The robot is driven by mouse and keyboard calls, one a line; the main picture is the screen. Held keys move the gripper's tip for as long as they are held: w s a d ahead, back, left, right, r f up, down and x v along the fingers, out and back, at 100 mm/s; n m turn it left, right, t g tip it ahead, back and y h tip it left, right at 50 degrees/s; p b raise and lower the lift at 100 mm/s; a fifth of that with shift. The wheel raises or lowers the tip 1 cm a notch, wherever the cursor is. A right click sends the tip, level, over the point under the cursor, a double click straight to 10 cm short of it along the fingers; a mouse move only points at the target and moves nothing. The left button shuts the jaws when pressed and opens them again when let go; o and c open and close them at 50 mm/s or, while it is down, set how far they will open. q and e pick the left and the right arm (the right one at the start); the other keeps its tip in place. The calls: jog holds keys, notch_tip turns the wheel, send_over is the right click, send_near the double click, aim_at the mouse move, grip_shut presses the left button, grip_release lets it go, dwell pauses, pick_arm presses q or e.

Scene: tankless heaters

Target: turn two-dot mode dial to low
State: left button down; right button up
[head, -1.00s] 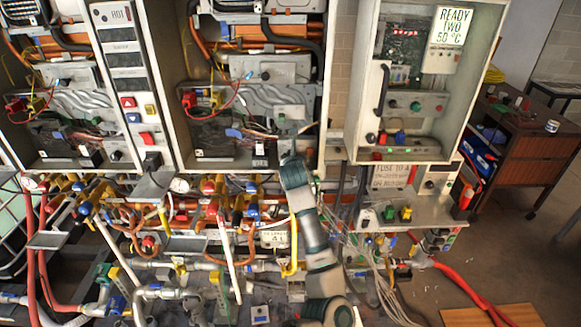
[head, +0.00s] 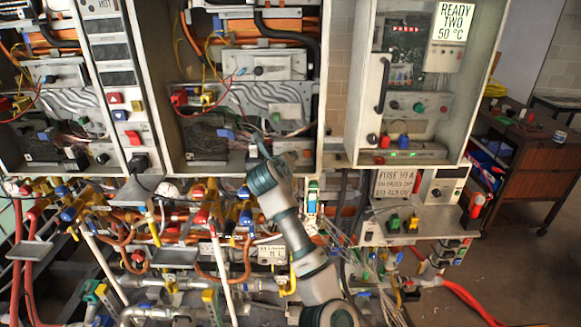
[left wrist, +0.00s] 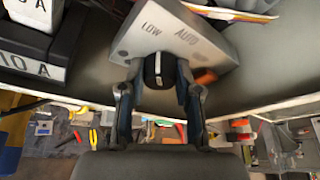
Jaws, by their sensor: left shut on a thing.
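The mode dial (left wrist: 158,72) is a black knob with a white pointer line. It sits on a grey plate (left wrist: 185,42) lettered LOW and AUTO. The pointer stands upright in the left wrist view, nearer LOW than AUTO. My left gripper (left wrist: 158,84) is shut on the dial, one finger on each side. In the head view, my left gripper (head: 258,145) reaches into the bottom of the middle cabinet; its fingers and the dial are mostly hidden by my wrist. The plate's two dots cannot be told clearly. My right gripper is not in view.
A black block labelled 10 A (left wrist: 32,66) stands left of the plate in the left wrist view. The middle cabinet (head: 325,90) has walls on both sides and a bottom lip. Coloured valves and pipes (head: 200,215) crowd the space below. A glazed cabinet (head: 478,95) stands to the right.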

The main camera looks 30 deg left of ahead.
pick_arm(q)
jog(key=shift+s+a+r, duration=0.15)
jog(key=shift+a+r, duration=0.1)
jog(key=shift+r, duration=0.05)
jog(key=c, duration=1.1)
grip_release()
jog(key=shift+s+d+r, duration=0.1)
jog(key=shift+s+d, duration=0.05)
jog(key=shift+s, duration=0.3)
jog(key=shift+d, duration=0.15)
jog(key=shift+s+d, duration=0.1)
jog(key=v, duration=1.1)
jog(key=shift+s, duration=0.4)
